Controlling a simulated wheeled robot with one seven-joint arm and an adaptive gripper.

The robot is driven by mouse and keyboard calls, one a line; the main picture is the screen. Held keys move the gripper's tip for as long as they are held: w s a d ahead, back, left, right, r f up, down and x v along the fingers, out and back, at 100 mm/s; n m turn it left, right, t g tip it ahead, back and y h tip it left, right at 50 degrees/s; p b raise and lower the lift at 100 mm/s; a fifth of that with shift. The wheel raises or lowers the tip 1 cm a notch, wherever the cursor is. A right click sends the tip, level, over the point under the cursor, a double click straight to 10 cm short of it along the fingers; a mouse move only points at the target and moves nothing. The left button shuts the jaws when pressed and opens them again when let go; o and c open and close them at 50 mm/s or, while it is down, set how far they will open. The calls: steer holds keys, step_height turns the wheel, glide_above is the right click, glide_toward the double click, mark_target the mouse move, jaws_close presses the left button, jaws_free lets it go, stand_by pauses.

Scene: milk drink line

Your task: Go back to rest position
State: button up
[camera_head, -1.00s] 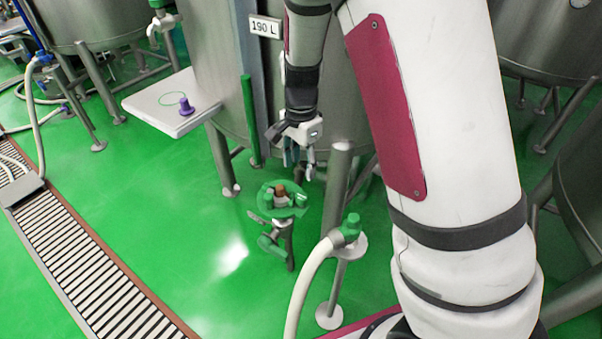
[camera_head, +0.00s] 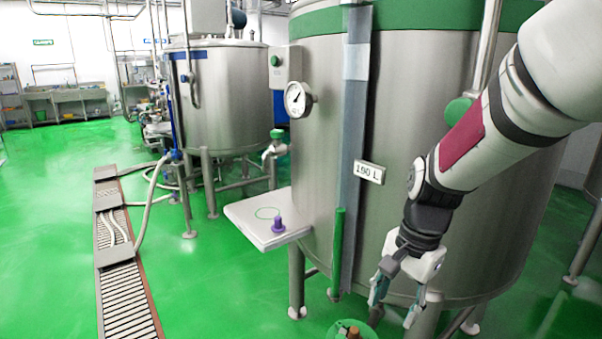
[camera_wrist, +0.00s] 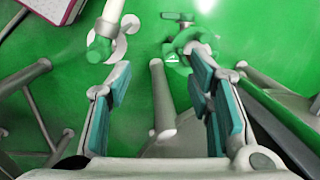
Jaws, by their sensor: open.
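My gripper (camera_head: 396,303) is open and empty, pointing down in front of the large steel tank (camera_head: 330,160) in the head view. In the wrist view, my gripper (camera_wrist: 160,95) shows both teal-padded fingers spread apart with nothing between them. Below it is a green round fitting (camera_head: 352,329), cut off by the lower edge of the head view. The fitting also shows in the wrist view (camera_wrist: 190,42), past the right finger. My arm reaches in from the upper right.
A white shelf (camera_head: 262,222) on the tank holds a purple piece (camera_head: 278,224). A gauge (camera_head: 297,98) and a "190 L" label (camera_head: 369,172) are on the tank. A tank leg (camera_wrist: 162,100) shows between my fingers. Green floor (camera_head: 210,285) is open at left, beside a drain grate (camera_head: 128,305).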

steer(key=s+d+r+n+t+h, duration=0.1)
steer(key=s+r+n, duration=0.4)
steer(key=s, duration=0.8)
steer(key=s+d+r+n, duration=0.1)
steer(key=s+r+n, duration=0.4)
steer(key=s, duration=0.8)
step_height(320, 180, up, 16)
steer(key=t+p, duration=0.3)
steer(key=p, duration=1.2)
steer(key=shift+w, duration=0.35)
steer(key=shift+a+r, duration=0.1)
